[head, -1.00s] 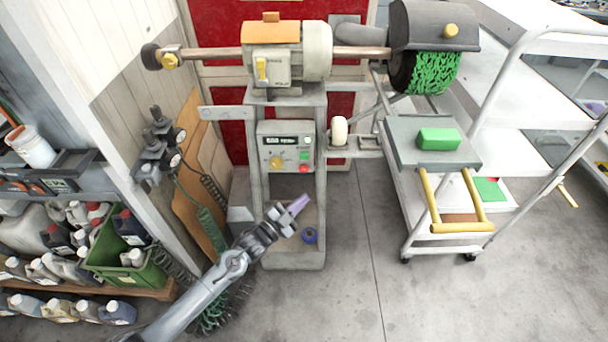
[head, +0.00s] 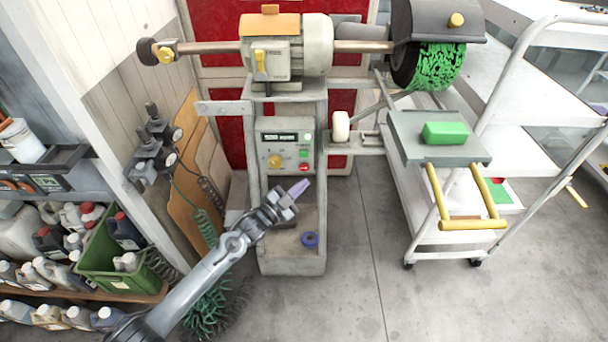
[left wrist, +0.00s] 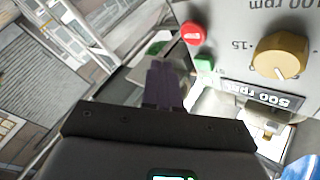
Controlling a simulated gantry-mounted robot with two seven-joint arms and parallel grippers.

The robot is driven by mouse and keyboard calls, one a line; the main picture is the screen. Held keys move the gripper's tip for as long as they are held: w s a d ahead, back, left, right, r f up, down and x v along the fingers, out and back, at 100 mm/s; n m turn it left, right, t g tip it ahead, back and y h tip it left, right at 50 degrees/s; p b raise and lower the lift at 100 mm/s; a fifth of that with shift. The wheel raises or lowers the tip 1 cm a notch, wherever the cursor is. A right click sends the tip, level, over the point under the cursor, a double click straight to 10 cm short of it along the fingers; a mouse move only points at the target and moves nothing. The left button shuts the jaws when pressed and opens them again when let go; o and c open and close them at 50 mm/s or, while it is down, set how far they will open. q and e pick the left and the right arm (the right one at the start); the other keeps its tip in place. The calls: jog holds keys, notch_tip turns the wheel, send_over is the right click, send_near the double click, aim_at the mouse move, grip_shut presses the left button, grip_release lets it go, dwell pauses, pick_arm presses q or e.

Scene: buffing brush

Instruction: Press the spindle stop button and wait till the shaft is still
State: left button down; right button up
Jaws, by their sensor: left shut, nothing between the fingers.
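The control panel (head: 264,142) sits on the grey machine stand, with a red button (head: 304,168) at its lower right, a green button (head: 304,153) above it and a yellow knob (head: 275,161). My left gripper (head: 299,188) is shut and empty, just below the red button and apart from it in the picture. In the left wrist view the purplish fingers (left wrist: 163,85) are together, with the red button (left wrist: 193,33) beyond and right of them. The panel display (left wrist: 262,95) seems to read 500 rpm, upside down. The copper shaft (head: 210,52) carries a green brush (head: 438,66). My right gripper is not in view.
A grey shelf with a green block (head: 445,132) and yellow handle (head: 468,224) stands right of the machine, by a white cart. A blue ring (head: 310,240) lies on the stand's base. Bottles and a green crate (head: 120,281) are at left. Floor is clear in front.

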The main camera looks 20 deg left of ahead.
aim_at(304, 167)
pick_arm(q)
jog(key=shift+w+a+b, duration=0.3)
jog(key=shift+w+b, duration=0.3)
jog(key=shift+w, duration=0.15)
jog(key=shift+w+a+b, duration=0.25)
jog(key=shift+w+b, duration=0.35)
jog(key=shift+w, duration=0.15)
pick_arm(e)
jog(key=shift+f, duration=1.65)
pick_arm(q)
jog(key=shift+w, duration=0.1)
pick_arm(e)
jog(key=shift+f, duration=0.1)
pick_arm(q)
jog(key=shift+w+a+b, duration=0.15)
jog(key=shift+w+b, duration=0.2)
jog(key=shift+b, duration=0.1)
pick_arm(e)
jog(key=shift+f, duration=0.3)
